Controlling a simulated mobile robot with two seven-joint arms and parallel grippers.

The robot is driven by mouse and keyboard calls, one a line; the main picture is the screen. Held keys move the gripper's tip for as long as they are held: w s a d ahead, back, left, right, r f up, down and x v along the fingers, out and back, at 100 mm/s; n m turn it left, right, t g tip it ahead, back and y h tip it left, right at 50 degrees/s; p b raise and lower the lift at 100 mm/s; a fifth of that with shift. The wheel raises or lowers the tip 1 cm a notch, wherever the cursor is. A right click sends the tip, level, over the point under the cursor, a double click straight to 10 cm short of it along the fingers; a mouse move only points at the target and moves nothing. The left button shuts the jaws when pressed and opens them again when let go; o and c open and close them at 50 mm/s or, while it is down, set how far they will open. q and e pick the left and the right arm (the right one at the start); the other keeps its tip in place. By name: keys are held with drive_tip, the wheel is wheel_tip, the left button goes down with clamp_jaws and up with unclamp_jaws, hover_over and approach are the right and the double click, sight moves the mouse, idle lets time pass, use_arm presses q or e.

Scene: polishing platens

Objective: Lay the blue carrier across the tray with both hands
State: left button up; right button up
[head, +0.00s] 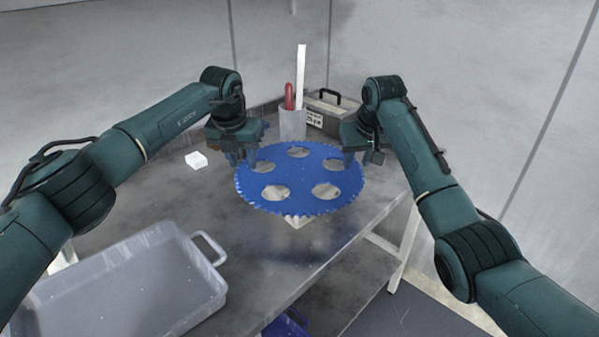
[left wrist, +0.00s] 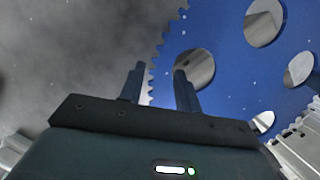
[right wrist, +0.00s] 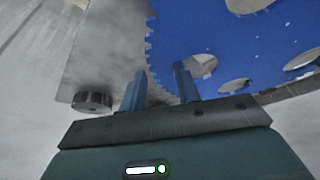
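The blue carrier (head: 298,204) is a flat toothed disc with several round holes, roughly level above the table. My left gripper (head: 240,158) is at its left edge. In the left wrist view its fingers (left wrist: 160,88) straddle the strip between the teeth and a hole, closely on both sides. My right gripper (head: 362,158) is at the far right edge. In the right wrist view its fingers (right wrist: 158,85) hold a similar strip. The fingertips are partly hidden by the carrier. The grey tray (head: 110,290) is empty at the lower left, apart from the carrier.
A pale block (head: 297,222) shows under the carrier's near edge; whether they touch is unclear. A white block (head: 196,160) lies at the left. A cup (head: 292,125) with a red-handled tool and a toolbox (head: 326,110) stand behind. The table between tray and carrier is clear.

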use_arm(q)
clamp_jaws()
use_arm(e)
clamp_jaws()
use_arm(q)
drive_tip(key=shift+r, duration=0.2)
use_arm(e)
drive_tip(key=shift+r, duration=0.2)
